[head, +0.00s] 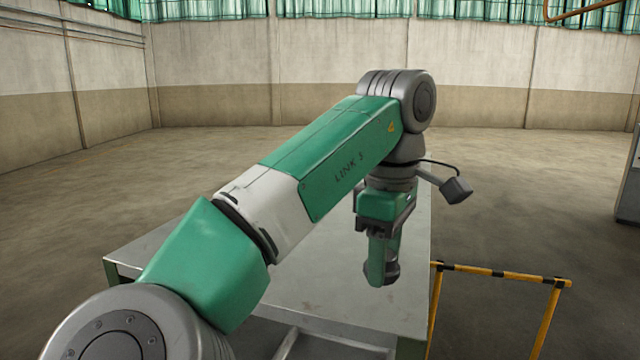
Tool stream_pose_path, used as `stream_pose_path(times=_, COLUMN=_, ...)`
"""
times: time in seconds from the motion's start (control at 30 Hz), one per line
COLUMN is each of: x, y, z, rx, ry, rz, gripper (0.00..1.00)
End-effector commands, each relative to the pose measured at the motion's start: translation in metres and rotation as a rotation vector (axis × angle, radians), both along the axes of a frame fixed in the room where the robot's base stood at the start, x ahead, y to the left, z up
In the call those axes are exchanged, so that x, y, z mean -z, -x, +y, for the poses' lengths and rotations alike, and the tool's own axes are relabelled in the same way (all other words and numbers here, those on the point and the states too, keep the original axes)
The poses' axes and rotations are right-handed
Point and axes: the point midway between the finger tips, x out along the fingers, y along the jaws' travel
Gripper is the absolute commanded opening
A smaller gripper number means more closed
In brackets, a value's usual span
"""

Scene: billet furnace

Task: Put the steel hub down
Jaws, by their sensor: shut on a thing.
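My gripper (379,272) points straight down over the right part of a grey metal table (318,290). Its green fingers are shut on the steel hub (392,270), a small dark grey piece. The near finger hides most of the hub, and only its right side and lower edge show. The hub is low over the tabletop, close to the table's right edge. I cannot tell from this view whether it touches the top.
The tabletop in view is bare around the hub, though my arm covers much of it. A yellow and black barrier (500,273) stands on the floor right of the table. A grey cabinet (629,190) shows at the far right edge. Open floor lies behind.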

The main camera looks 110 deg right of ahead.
Motion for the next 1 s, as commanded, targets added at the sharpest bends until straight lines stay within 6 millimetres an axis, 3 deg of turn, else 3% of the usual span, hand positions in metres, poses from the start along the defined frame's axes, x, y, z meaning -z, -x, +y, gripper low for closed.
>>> stream_pose_path(times=0.17, x=0.000, y=0.001, z=-0.006, rx=0.000, ry=0.000, rz=0.001, gripper=0.08)
stream_pose_path(times=0.6, x=0.011, y=0.017, z=-0.130, rx=-0.001, ry=-0.001, rz=0.002, gripper=0.08)
stream_pose_path(times=0.7, x=0.013, y=0.018, z=-0.148, rx=0.000, ry=-0.001, rz=0.002, gripper=0.08)
stream_pose_path(times=1.0, x=0.020, y=0.018, z=-0.159, rx=0.000, ry=0.001, rz=-0.001, gripper=0.08)
